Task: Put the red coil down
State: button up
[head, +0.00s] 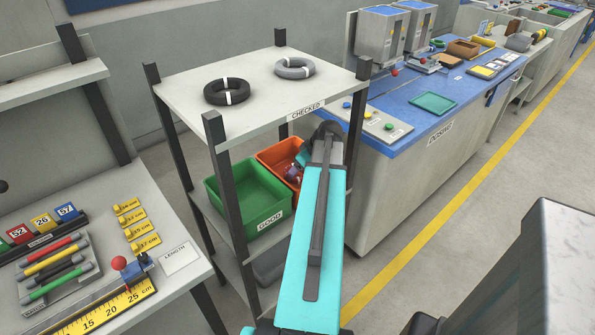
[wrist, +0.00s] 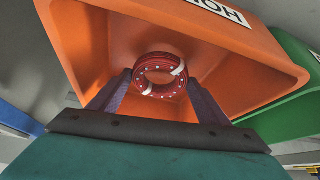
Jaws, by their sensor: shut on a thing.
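My gripper (wrist: 160,78) is shut on the red coil (wrist: 140,80), a small ring with white bands and pale dots, held between the two fingertips. In the wrist view the coil is inside the mouth of the orange bin (wrist: 250,85); I cannot tell whether it touches the bin's floor. In the head view my arm reaches down to the orange bin (head: 270,156) on the shelf, and the gripper and coil are mostly hidden by the arm and the bin's wall.
A green bin (head: 225,205) labelled GOOD stands beside the orange bin. The shelf top (head: 250,112), labelled CHECKED, carries a black coil (head: 213,97) and a grey coil (head: 283,71). Shelf posts stand close around my arm. A blue-topped bench (head: 470,95) is at the right.

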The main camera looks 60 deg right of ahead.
jog(key=shift+w+r+g+p, duration=0.15)
jog(key=shift+w+g+p, duration=0.15)
jog(key=shift+g, duration=0.2)
jog(key=shift+s+f, duration=0.1)
jog(key=shift+f, duration=0.8)
jog(key=shift+f, duration=0.15)
jog(key=o, duration=1.2)
jog(key=shift+c, duration=0.2)
jog(key=shift+b+v, duration=0.4)
jog(key=shift+v, duration=3.5)
jog(key=shift+d, duration=0.15)
jog(key=shift+f, duration=0.1)
